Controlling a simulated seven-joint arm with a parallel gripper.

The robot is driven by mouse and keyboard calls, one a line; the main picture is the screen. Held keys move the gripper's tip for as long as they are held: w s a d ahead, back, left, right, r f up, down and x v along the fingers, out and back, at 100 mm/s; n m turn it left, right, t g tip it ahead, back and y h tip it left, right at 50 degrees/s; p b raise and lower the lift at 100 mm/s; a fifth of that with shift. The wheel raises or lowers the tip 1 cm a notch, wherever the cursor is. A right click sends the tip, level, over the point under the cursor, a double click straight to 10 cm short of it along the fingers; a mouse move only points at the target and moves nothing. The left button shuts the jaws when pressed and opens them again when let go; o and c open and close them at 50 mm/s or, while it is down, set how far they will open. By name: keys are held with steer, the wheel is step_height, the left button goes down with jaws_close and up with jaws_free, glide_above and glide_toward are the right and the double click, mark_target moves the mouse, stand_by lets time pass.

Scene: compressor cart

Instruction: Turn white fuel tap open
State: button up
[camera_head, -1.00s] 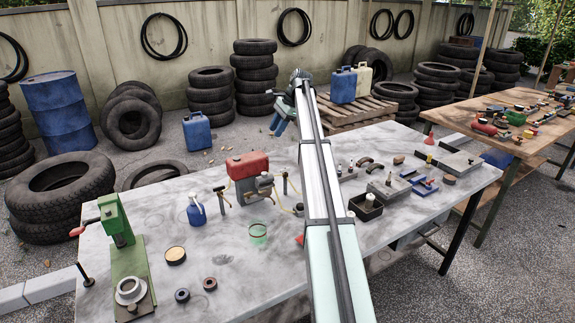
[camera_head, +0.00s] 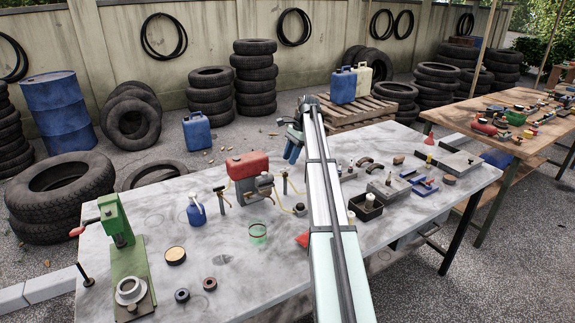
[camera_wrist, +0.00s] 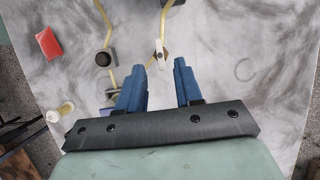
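In the wrist view, a small white tap lever (camera_wrist: 160,48) sits on a thin yellow pipe (camera_wrist: 137,76), just beyond my fingertips. My gripper (camera_wrist: 166,64) is open, with its two blue fingers apart and nothing between them. The white lever lies ahead of the gap, close to the left fingertip; I cannot tell how far below. In the head view, my gripper (camera_head: 292,150) hangs over the back of the table, behind the thin posts and pipes near the red-tanked machine (camera_head: 247,166). The white lever is too small to make out surely there.
Dark round fittings stand on the yellow pipes (camera_wrist: 103,59) to the left. A red block (camera_wrist: 47,42) and a white cylinder (camera_wrist: 60,112) lie farther left. Bare tabletop lies right of the fingers.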

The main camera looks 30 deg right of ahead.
mark_target(286, 169)
steer(key=shift+x, duration=1.9)
steer(key=shift+c, duration=0.5)
jaws_close()
